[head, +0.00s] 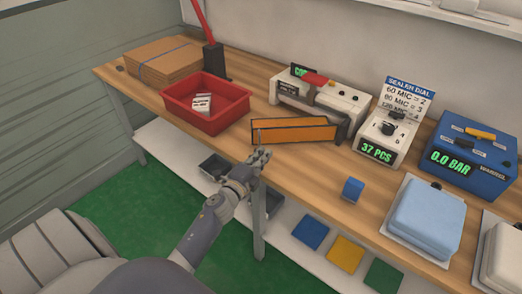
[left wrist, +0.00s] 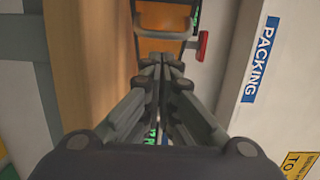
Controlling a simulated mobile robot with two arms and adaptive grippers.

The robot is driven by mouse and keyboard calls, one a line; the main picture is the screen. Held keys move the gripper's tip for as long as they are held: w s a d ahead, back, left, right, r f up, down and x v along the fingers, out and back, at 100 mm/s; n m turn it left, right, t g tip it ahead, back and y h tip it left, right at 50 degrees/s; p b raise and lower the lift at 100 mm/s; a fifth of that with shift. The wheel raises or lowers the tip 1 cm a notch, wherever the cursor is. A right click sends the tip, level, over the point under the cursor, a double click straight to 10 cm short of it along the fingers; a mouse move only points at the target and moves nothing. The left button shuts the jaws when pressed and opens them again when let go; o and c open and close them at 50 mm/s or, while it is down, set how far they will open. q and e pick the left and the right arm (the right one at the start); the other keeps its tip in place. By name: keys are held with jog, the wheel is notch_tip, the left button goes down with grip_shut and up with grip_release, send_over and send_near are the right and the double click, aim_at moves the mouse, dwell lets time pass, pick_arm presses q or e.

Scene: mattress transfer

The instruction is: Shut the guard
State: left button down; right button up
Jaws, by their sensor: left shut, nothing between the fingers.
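The guard looks to be the orange panel with a dark frame (head: 293,131), in front of the white sealer machine (head: 345,100). It sticks out over the bench, swung away from the machine's body. My left gripper (head: 260,154) is shut and empty at the bench's front edge, just in front of the panel's left end. In the left wrist view, my left gripper's fingers (left wrist: 163,62) are together and point toward an orange panel (left wrist: 165,17) with a dark frame. Any gap between fingertips and panel is hard to judge. My right gripper is in neither view.
A red bin (head: 205,118) holding a small white packet stands left of the guard. A dial box (head: 388,132), a blue pressure unit (head: 470,155) and a small blue block (head: 353,189) are to the right. Cardboard (head: 162,62) lies at the back left.

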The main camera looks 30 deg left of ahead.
pick_arm(q)
jog(key=shift+w+a, duration=0.5)
jog(key=shift+a, duration=0.1)
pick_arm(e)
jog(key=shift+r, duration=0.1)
pick_arm(q)
jog(key=shift+a, duration=0.1)
